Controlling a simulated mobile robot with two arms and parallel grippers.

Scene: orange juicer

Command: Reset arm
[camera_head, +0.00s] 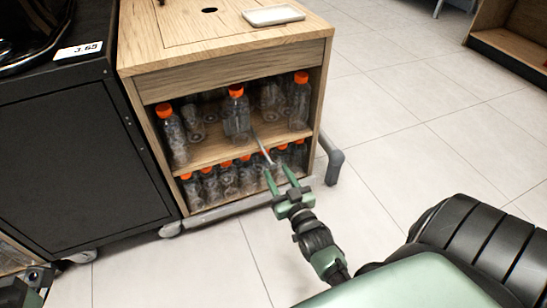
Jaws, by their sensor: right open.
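My right gripper (282,178) is green and shows near the middle of the picture, in front of a wooden shelf cabinet (235,65). Its two fingers are apart, and I see nothing held between them. They point toward the open shelves. Behind and above the gripper, clear bottles with orange caps (236,112) stand on the upper shelf. More capped bottles (229,180) stand on the lower shelf, some partly hidden by the gripper. A dark arm part at the lower left edge may be mine, but no left gripper fingers can be made out.
A white tray (273,15) lies on the cabinet top. A black cabinet (80,160) with a price card (79,51) stands at left. A grey rail (333,158) sticks out at the cabinet's right side. Tiled floor (400,110) is clear at right.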

